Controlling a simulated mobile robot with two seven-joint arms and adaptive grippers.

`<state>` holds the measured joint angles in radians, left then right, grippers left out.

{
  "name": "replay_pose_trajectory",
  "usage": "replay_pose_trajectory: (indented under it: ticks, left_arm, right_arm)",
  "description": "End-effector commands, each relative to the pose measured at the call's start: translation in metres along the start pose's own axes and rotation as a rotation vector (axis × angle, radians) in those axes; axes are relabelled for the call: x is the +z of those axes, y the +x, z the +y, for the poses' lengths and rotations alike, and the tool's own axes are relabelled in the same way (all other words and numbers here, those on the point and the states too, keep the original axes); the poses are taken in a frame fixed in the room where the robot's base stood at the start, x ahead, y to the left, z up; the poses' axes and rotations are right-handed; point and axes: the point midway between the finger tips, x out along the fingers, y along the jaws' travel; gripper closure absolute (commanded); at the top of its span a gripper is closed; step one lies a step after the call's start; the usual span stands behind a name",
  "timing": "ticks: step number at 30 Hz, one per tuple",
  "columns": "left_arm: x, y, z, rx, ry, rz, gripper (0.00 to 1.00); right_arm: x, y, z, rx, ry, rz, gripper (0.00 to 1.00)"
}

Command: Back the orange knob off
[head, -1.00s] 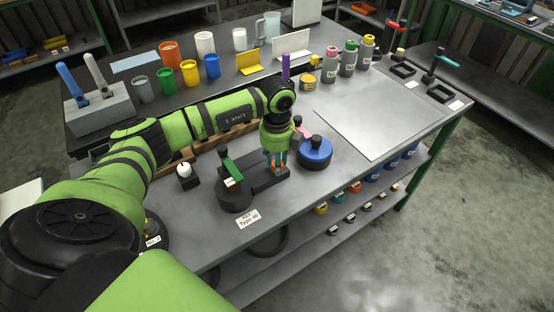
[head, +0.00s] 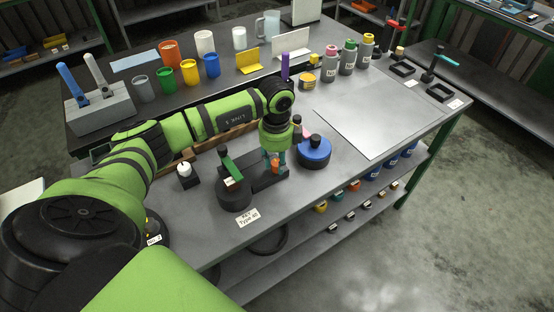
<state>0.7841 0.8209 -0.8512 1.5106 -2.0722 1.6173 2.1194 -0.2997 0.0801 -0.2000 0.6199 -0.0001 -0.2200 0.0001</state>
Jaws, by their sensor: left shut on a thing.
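The orange knob (head: 275,168) stands on a dark fixture (head: 262,182) near the table's front edge. My left gripper (head: 274,160) points down at it from above. Its teal fingertips are shut on the knob, one partly hidden behind it. The rest of the fixture beside the knob shows a round black base with a green lever (head: 231,169) on the left. My right gripper is not in view.
A blue round part with a black knob (head: 314,152) stands close to the right of the gripper. A small black block with a white knob (head: 184,172) is to the left. Cups and bottles line the back. A pale sheet (head: 375,115) lies clear on the right.

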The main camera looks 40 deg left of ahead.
Motion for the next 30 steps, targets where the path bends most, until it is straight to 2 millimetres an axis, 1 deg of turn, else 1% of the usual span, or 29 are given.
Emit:
replay_pose_trajectory:
  ticks: [1,6,7,8,9,17,20,23,26,30]
  left_arm:
    - [0.007,-0.006,-0.005,-0.017,-0.012,-0.012,0.99]
    - [0.007,-0.006,-0.005,-0.016,-0.012,-0.013,0.99]
    - [0.007,-0.006,-0.005,-0.016,-0.012,-0.013,0.63]
    - [0.007,-0.006,-0.005,-0.016,-0.011,-0.013,0.51]
    - [0.007,-0.006,-0.005,-0.016,-0.011,-0.012,0.45]
    - [0.004,-0.003,-0.003,-0.008,-0.004,-0.008,0.45]
    - [0.004,-0.007,-0.003,-0.009,-0.003,-0.007,0.45]
    - [0.003,-0.018,-0.003,-0.010,-0.002,-0.007,0.45]
    - [0.004,-0.038,-0.003,-0.013,-0.003,-0.007,0.45]
    - [0.005,-0.069,-0.003,-0.014,-0.004,-0.007,0.45]
  right_arm:
    - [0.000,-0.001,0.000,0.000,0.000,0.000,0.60]
    - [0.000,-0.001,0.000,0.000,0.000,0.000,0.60]
    - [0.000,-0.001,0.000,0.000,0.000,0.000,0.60]
    - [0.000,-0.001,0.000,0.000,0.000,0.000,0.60]
    - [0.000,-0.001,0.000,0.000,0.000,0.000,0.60]
    - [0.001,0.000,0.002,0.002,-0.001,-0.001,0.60]
    - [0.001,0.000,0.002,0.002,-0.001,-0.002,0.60]
    - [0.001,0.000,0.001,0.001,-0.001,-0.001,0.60]
    - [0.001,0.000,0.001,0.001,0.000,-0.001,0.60]
    - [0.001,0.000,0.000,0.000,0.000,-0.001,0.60]
